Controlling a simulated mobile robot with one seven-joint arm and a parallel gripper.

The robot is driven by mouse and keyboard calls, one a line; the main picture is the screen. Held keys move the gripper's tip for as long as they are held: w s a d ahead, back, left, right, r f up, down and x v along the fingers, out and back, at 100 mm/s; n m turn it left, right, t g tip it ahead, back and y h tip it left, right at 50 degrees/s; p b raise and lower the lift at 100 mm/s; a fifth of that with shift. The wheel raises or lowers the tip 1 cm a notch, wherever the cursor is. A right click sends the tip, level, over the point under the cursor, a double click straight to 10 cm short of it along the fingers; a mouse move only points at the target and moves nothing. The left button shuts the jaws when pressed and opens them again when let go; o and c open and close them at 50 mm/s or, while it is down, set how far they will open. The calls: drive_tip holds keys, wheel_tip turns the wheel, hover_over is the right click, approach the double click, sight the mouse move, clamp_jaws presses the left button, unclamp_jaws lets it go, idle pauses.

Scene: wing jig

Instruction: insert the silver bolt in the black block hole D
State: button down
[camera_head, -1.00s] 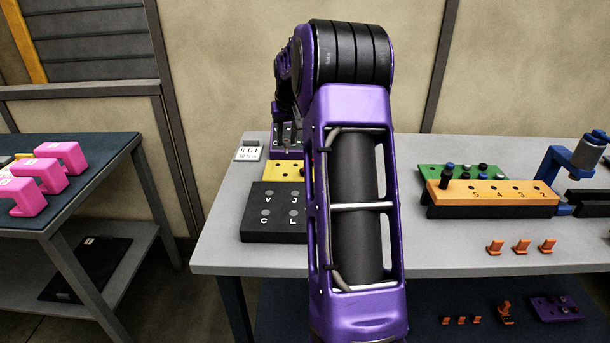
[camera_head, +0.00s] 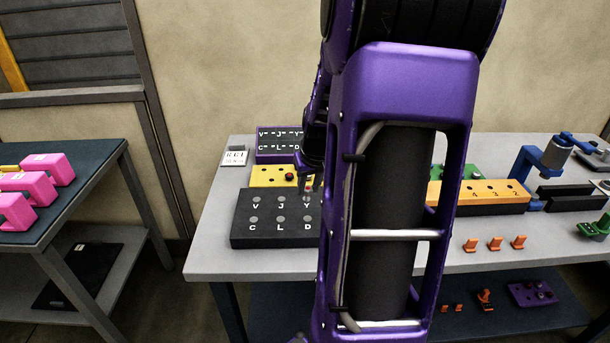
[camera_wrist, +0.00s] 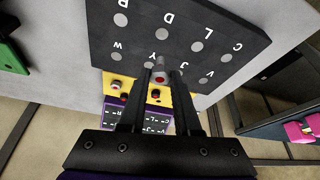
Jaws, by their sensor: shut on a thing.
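The black block (camera_head: 245,232) lies on the near left part of the grey table, with lettered holes on its top. Hole D (camera_head: 306,219) is in its near row in the head view, beside my arm. My gripper (camera_head: 310,183) is over the block's far edge, near letter Y. In the wrist view my gripper (camera_wrist: 163,76) is shut on the silver bolt (camera_wrist: 160,68), which shows a red end between the fingertips. The bolt appears apart from hole D; its exact height above the block cannot be told. My arm covers the block's right part in the head view.
Behind the black block are a yellow block (camera_head: 263,174) with a red-topped piece (camera_head: 289,177) and a purple-edged lettered block (camera_head: 270,143). An orange block (camera_head: 480,196) and blue clamp (camera_head: 545,165) stand right. Pink pieces (camera_head: 48,174) are on the left table.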

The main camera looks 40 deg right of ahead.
sight(308, 199)
wheel_tip(308, 199, down, 4)
drive_tip(key=shift+f+b, duration=0.8)
drive_tip(key=shift+b, duration=0.05)
drive_tip(key=shift+f, duration=0.1)
drive_tip(key=shift+f+b, duration=0.9)
drive_tip(key=shift+f, duration=0.25)
drive_tip(key=c, duration=0.5)
unclamp_jaws()
drive_tip(key=shift+c, duration=0.2)
drive_tip(key=shift+r, duration=0.1)
